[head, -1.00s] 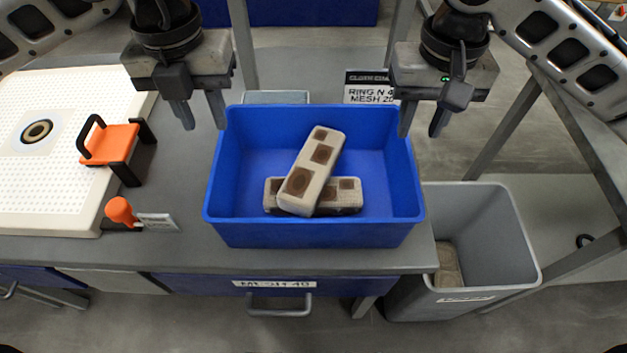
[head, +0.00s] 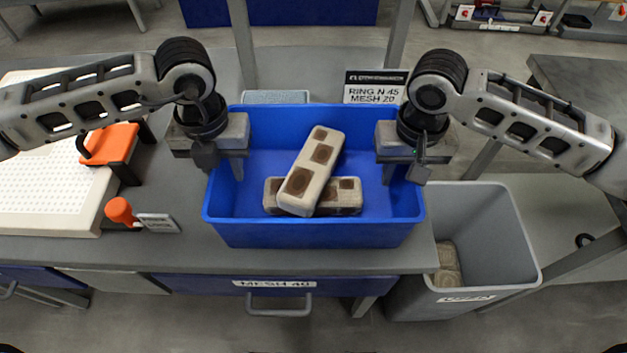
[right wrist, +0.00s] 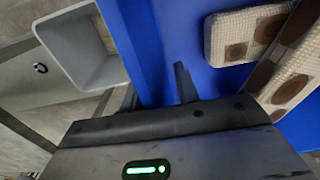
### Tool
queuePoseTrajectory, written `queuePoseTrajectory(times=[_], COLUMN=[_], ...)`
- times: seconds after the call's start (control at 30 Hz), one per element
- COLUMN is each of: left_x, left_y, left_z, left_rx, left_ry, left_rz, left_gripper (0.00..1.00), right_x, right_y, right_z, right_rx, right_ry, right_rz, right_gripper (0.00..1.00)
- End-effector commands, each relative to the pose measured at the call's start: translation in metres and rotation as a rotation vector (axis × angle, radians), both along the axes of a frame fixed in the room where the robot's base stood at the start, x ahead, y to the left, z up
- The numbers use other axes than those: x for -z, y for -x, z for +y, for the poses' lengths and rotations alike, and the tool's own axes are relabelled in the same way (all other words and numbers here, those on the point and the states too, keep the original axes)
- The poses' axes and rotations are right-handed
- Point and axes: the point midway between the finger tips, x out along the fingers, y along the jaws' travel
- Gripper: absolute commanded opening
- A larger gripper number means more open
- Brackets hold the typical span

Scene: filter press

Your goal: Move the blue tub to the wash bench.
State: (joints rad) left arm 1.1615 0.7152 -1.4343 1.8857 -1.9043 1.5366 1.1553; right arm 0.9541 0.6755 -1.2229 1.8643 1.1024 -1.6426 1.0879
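The blue tub (head: 315,233) stands on the grey bench in the middle of the head view. Two pale blocks with brown square patches (head: 318,165) lie in it, one across the other. My left gripper (head: 222,172) is at the tub's left wall, fingers pointing down, apart, one inside and one hidden or outside. My right gripper (head: 403,174) is at the right wall, one finger inside and one outside. In the right wrist view, the blue wall (right wrist: 138,45) passes between its parted fingers (right wrist: 157,90). Which surface is the wash bench I cannot tell.
A grey bin (head: 480,235) stands at the bench's right end. An orange-handled tool (head: 112,143) and white perforated plate (head: 45,170) are on the left. A RING N 45 MESH 20 sign (head: 375,88) stands behind the tub. Another table (head: 590,95) is at the right.

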Motion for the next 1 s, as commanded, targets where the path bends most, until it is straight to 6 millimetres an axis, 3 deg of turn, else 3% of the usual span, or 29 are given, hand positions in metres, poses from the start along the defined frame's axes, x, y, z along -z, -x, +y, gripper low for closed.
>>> queuePoseTrajectory(times=[0.1,0.2,0.23,0.67,1.0], left_x=[0.000,0.000,0.000,-0.005,-0.037], left_y=[0.000,0.000,0.000,0.000,0.000], left_z=[0.000,0.000,0.000,0.000,0.000], left_rx=[0.000,0.000,0.000,0.001,0.001], left_ry=[0.000,0.000,0.000,-0.002,-0.003], left_rz=[0.000,0.000,0.000,-0.001,-0.001], left_gripper=[0.31,0.03,0.00,0.00,0.00], right_x=[0.000,0.000,0.000,-0.004,-0.037], right_y=[0.000,0.000,0.000,0.000,0.000], right_z=[0.000,0.000,0.000,0.000,0.000], right_rx=[0.000,0.000,0.000,-0.001,-0.001], right_ry=[0.000,0.000,0.000,0.002,0.004], right_rz=[0.001,0.001,0.001,-0.001,0.000], right_gripper=[0.31,0.03,0.00,0.00,0.00])
